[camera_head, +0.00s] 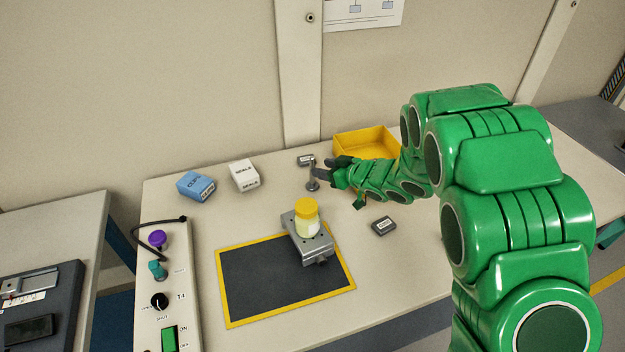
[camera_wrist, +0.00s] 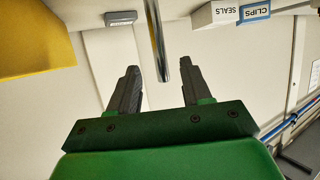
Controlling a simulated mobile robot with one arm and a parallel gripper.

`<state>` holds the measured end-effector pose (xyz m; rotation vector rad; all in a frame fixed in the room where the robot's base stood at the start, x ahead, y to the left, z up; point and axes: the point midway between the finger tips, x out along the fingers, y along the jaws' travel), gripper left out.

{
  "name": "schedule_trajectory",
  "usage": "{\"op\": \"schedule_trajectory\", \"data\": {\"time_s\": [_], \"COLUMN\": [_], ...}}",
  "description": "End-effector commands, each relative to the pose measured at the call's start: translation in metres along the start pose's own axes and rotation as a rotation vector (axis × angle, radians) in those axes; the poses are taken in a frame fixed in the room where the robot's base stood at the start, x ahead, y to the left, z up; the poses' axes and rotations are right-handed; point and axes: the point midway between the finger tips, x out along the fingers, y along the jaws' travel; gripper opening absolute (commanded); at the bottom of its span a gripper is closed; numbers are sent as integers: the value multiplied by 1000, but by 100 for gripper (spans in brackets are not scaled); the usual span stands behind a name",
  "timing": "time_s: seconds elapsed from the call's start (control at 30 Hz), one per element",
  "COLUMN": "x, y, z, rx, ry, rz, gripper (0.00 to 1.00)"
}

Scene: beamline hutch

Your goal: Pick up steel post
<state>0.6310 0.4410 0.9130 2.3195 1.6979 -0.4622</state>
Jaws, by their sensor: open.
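The steel post (camera_head: 313,176) is a thin upright rod on a small round base, standing on the bench behind the grey stage. In the wrist view the post (camera_wrist: 158,45) runs in from the top edge, and its free end lies in the gap between my fingertips. My gripper (camera_head: 327,169) reaches in from the right, close beside the post. In the wrist view my gripper (camera_wrist: 161,72) has its two dark fingers spread, with visible room on both sides of the post. Neither finger visibly touches it. The post's base is outside the wrist view.
A yellow bin (camera_head: 367,143) stands behind my gripper. Small grey blocks (camera_head: 384,226) (camera_head: 305,160) lie nearby. A yellow-lidded jar (camera_head: 307,220) sits on the grey stage (camera_head: 313,247). Blue (camera_head: 196,186) and white (camera_head: 244,175) boxes stand left. A control panel (camera_head: 170,290) is at front left.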

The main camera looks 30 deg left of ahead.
Motion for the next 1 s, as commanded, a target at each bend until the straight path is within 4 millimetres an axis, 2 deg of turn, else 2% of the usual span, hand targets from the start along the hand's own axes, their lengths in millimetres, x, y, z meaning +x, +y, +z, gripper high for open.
{"op": "schedule_trajectory", "data": {"time_s": [0.23,0.53,0.8,1.0], "x": [19,34,64,76], "y": [-1,0,-1,-1], "z": [0,0,2,2], "rx": [0,-1,1,0], "ry": [1,1,-1,0], "rz": [-3,0,0,0], "gripper": [48,48,48,48]}}
